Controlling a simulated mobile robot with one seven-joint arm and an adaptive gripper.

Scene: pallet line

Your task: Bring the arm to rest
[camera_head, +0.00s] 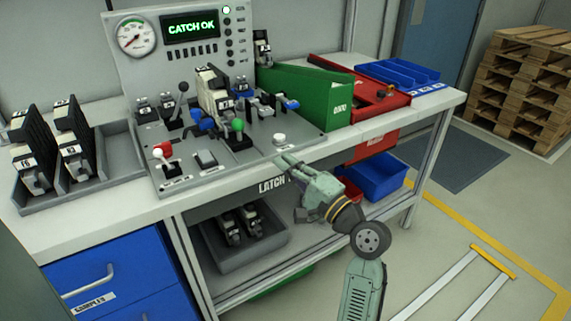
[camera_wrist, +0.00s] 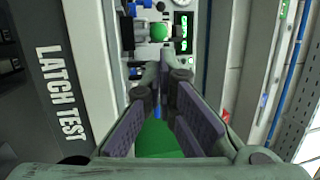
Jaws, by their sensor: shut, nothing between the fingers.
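My arm reaches up from the lower right in the head view. My gripper (camera_head: 284,161) is in front of the bench's front edge, its fingers pointing toward the latch test panel (camera_head: 238,175). In the wrist view my gripper (camera_wrist: 165,68) has its fingers drawn together with nothing held between them. The green ball knob (camera_head: 238,125) of the panel lies beyond the fingertips, and it also shows in the wrist view (camera_wrist: 159,32). The fingers look apart from the controls. The display (camera_head: 191,28) reads "CATCH OK".
A green bin (camera_head: 310,98), a red tray (camera_head: 385,104) and a blue tray (camera_head: 400,75) stand on the bench's right side. Black units in a grey tray (camera_head: 108,160) are at left. A lower shelf (camera_head: 290,252) holds more bins. The floor at right is mostly open.

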